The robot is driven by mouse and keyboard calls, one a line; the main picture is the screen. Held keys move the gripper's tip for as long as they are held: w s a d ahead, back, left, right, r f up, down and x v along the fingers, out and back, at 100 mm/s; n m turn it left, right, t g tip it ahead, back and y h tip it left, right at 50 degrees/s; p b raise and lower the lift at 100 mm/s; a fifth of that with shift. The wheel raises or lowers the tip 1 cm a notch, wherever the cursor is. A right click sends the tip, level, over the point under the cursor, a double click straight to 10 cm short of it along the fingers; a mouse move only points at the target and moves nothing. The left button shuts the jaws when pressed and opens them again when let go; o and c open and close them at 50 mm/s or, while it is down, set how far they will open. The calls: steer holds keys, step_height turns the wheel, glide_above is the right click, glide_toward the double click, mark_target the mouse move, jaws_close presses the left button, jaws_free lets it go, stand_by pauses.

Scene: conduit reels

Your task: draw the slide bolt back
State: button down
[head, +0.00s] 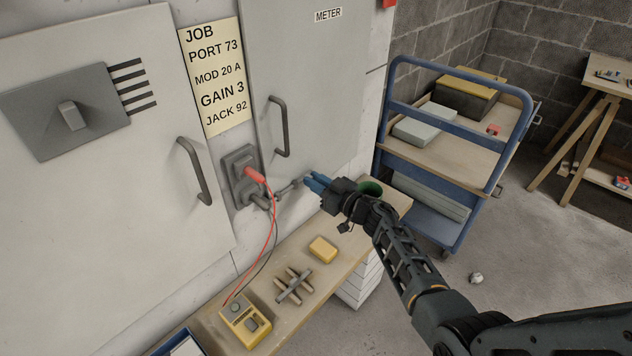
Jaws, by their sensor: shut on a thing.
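The slide bolt (285,190) is a small grey metal piece low on the front of the METER cabinet (322,90), just right of the socket plate. My gripper (309,181) reaches in from the right, with its blue fingertips at the right end of the bolt. It is shut on the bolt, whose gripped part is mostly hidden between the fingers. How far the bolt is drawn is too small to tell. The METER door, with a dark bar handle (279,126), looks closed.
A red plug (255,174) sits in the grey socket plate (238,165), its leads hanging to a yellow meter (245,324). The bench (338,249) below holds a yellow block (323,249) and crossed pieces (294,286). A blue trolley (456,169) stands right.

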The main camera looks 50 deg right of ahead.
stand_by(0.3)
steer(key=shift+d, duration=1.75)
steer(key=c, duration=1)
jaws_free()
steer(key=shift+c, duration=0.2)
steer(key=p, duration=0.1)
glide_toward(313, 168)
steer(key=shift+s, duration=1.15)
